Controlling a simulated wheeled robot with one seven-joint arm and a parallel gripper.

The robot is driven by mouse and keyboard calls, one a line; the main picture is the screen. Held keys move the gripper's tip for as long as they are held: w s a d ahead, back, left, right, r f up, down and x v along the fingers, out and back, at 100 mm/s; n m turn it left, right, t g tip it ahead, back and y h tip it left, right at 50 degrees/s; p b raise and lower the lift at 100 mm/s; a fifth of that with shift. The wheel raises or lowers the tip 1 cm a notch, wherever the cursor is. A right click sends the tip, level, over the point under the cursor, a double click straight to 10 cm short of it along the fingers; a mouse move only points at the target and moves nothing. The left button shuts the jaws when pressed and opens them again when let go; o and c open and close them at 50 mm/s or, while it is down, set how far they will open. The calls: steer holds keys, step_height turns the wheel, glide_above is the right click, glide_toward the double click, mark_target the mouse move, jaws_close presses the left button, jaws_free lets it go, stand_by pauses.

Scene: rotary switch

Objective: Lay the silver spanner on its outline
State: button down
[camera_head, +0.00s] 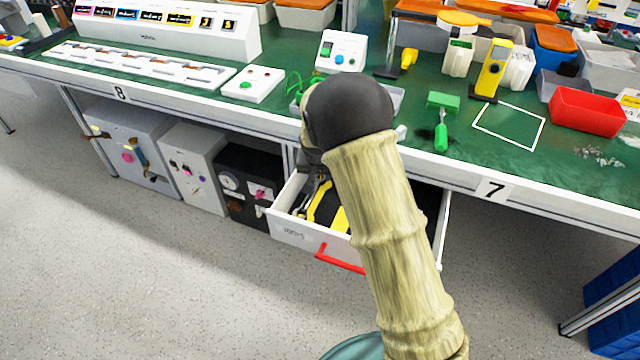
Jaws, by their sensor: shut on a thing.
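A white drawer (290,234) with a red handle (340,259) stands open under the bench. Yellow shapes (325,207) on a dark lining show inside it. My gripper (318,180) points down over the drawer's back left part, largely hidden behind my own arm. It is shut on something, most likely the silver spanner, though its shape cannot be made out. My arm also covers the drawer's middle, so a spanner outline cannot be picked out there.
A green bench top (300,75) runs behind the drawer, with a white outlined square (510,127), a red bin (587,111) and a green-handled tool (440,137). A black box (246,186) stands left of the drawer. The floor in front is clear.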

steer(key=shift+f+b, duration=0.45)
steer(key=shift+f, duration=1.4)
steer(key=shift+f, duration=0.1)
steer(key=c, duration=1.1)
jaws_free()
steer(key=p+v, duration=0.2)
steer(key=v, duration=1)
steer(key=shift+p, duration=0.3)
steer(key=shift+s+d, duration=0.1)
